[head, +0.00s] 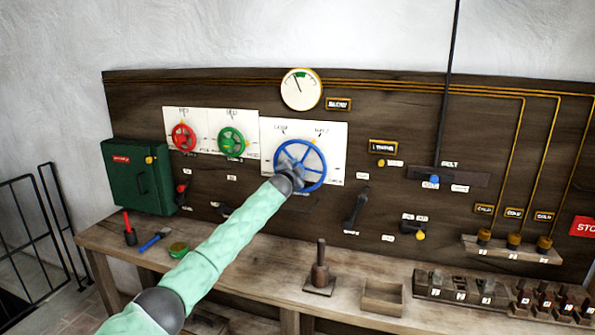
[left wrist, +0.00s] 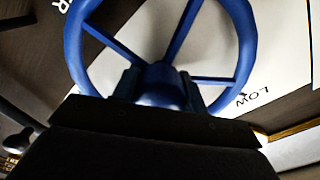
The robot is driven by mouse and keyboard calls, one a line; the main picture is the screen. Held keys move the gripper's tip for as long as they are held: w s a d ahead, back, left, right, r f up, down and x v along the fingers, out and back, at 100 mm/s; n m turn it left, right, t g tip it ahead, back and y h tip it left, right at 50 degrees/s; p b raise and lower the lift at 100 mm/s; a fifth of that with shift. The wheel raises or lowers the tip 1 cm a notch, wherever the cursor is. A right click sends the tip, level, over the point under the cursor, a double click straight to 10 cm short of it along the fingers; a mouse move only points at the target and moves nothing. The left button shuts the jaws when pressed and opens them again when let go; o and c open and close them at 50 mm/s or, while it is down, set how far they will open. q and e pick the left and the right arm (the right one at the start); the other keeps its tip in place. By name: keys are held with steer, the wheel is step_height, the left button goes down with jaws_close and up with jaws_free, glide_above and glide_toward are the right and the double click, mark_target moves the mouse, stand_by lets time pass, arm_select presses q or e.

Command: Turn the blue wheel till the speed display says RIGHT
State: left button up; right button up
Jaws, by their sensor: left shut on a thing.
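The blue wheel (head: 325,167) stands on a white plate (head: 336,135) in the middle of the dark wooden board. My left gripper (head: 296,163) reaches it from the front and hides part of its middle. In the left wrist view, the blue wheel (left wrist: 75,48) fills the top, and my left gripper (left wrist: 160,85) is shut on its hub, one finger on each side. A round white dial (head: 301,89) above has a green band at the top; its needle leans up and left. A small yellow-framed display (head: 338,104) sits beside it, its lettering too small to read. My right gripper is out of view.
A red wheel (head: 183,137) and a green wheel (head: 231,141) are left of the blue one. A dark lever (head: 356,207) stands to its right. The bench (head: 255,258) below holds tools, an upright post (head: 319,270) and an open wooden box (head: 382,298).

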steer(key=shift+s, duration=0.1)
arm_select(q)
steer(key=shift+f, duration=0.1)
stand_by(0.4)
steer(key=o, duration=1)
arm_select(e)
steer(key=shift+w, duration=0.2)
arm_select(q)
steer(key=shift+s, duration=0.2)
steer(key=shift+s+a+b, duration=0.2)
steer(key=shift+s+b, duration=0.1)
steer(key=shift+s, duration=0.05)
steer(key=b+v, duration=0.2)
steer(key=v, duration=0.4)
steer(key=shift+s, duration=0.3)
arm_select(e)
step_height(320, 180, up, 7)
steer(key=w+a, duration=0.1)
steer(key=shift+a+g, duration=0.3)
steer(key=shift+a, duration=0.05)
